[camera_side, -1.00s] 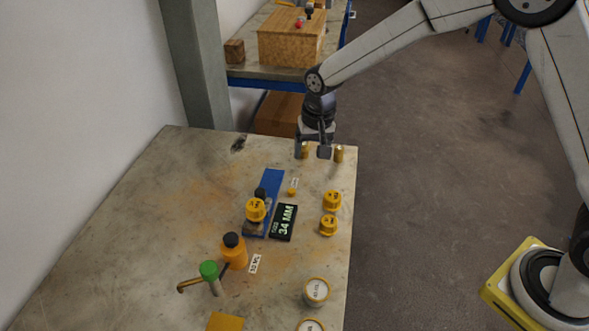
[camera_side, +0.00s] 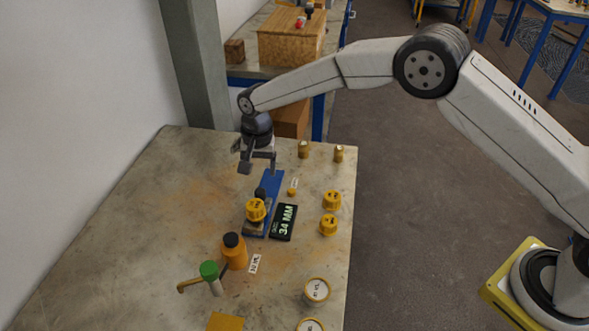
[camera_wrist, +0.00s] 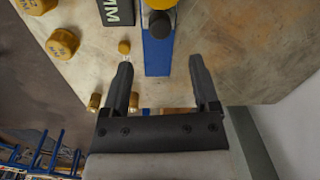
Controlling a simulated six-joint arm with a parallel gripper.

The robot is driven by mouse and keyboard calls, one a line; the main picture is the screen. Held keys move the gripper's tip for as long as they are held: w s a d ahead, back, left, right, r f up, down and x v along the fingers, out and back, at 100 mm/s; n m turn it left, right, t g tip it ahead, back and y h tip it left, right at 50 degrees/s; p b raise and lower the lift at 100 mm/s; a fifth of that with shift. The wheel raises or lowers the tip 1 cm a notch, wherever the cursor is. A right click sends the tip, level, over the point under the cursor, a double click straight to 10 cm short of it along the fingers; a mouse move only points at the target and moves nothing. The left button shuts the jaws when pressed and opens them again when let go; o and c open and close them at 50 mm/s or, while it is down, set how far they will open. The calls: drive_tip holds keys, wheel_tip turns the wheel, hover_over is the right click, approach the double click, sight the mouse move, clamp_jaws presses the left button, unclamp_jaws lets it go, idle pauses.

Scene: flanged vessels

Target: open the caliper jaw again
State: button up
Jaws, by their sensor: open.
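The caliper's blue rail (camera_side: 272,183) lies on the table in the side view and also shows in the wrist view (camera_wrist: 158,58). A black knob (camera_side: 260,193) stands on it, seen in the wrist view (camera_wrist: 160,25) too. A yellow flanged vessel (camera_side: 256,210) sits on the near end of the caliper, by the knob. A black display (camera_side: 284,222) beside it reads 34 MM. My gripper (camera_side: 259,170) is open and empty, above the table near the rail's far end. In the wrist view its fingers (camera_wrist: 160,64) straddle the rail's line, short of the knob.
Two yellow vessels (camera_side: 332,200) (camera_side: 328,225) and a small yellow piece (camera_side: 291,191) stand right of the caliper. Brass cylinders (camera_side: 303,150) (camera_side: 339,154) stand at the far edge. An orange bottle (camera_side: 235,252) is nearer the camera. The table's left side is clear.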

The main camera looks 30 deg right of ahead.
sight(260, 191)
drive_tip(key=shift+w+a+f, duration=0.1)
drive_tip(key=shift+f, duration=3.75)
clamp_jaws()
